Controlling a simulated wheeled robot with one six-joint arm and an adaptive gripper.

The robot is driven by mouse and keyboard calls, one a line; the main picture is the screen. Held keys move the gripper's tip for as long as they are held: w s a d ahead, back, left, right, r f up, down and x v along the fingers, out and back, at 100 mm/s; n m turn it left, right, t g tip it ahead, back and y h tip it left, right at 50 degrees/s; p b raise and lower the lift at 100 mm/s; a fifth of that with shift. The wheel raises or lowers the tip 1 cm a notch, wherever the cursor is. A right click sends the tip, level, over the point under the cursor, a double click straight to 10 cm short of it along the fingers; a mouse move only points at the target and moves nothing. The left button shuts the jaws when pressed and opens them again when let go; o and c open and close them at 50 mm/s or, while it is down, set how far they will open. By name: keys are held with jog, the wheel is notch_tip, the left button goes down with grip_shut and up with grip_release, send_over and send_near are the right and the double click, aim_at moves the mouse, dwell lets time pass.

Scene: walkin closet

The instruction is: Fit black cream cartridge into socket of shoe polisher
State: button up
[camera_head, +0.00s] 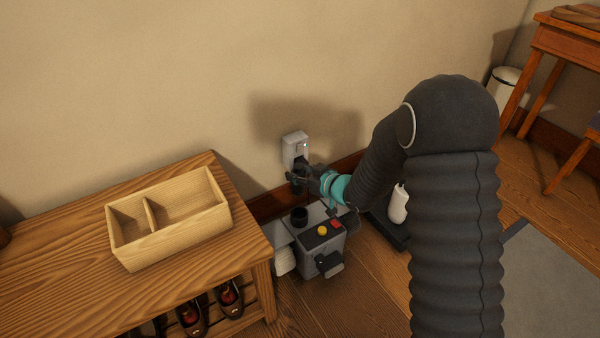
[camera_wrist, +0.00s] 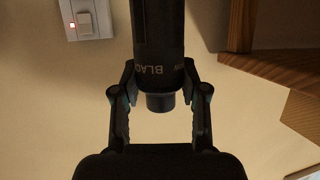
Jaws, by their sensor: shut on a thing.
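The black cream cartridge (camera_wrist: 155,50) is a dark cylinder with partly visible lettering that reads "BLAC" and a narrower end. My gripper (camera_wrist: 158,107) is shut on it, one finger on each side. In the head view my gripper (camera_head: 300,181) is by the wall, just below a grey wall box and above the shoe polisher. The shoe polisher (camera_head: 334,243) is a grey unit on the floor with a yellow and a red button. A round black socket-like part (camera_head: 299,216) is on its top, below my gripper and apart from it.
A wooden bench (camera_head: 60,270) with an empty two-compartment wooden tray (camera_head: 172,247) stands left of the polisher, with shoes (camera_head: 190,316) underneath. The grey wall box (camera_head: 295,148) is close behind my gripper. A white bottle (camera_head: 398,204) stands right of the polisher.

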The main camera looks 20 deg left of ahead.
aim_at(304, 188)
jog(key=shift+f+b, duration=2.45)
jog(key=shift+f, duration=1.45)
jog(key=shift+f+b, duration=0.45)
jog(key=shift+f, duration=2.4)
jog(key=o, duration=1.8)
jog(key=shift+o, duration=0.2)
jog(key=shift+r, duration=0.1)
jog(key=shift+r+p, duration=2.4)
jog(key=shift+r, duration=1.5)
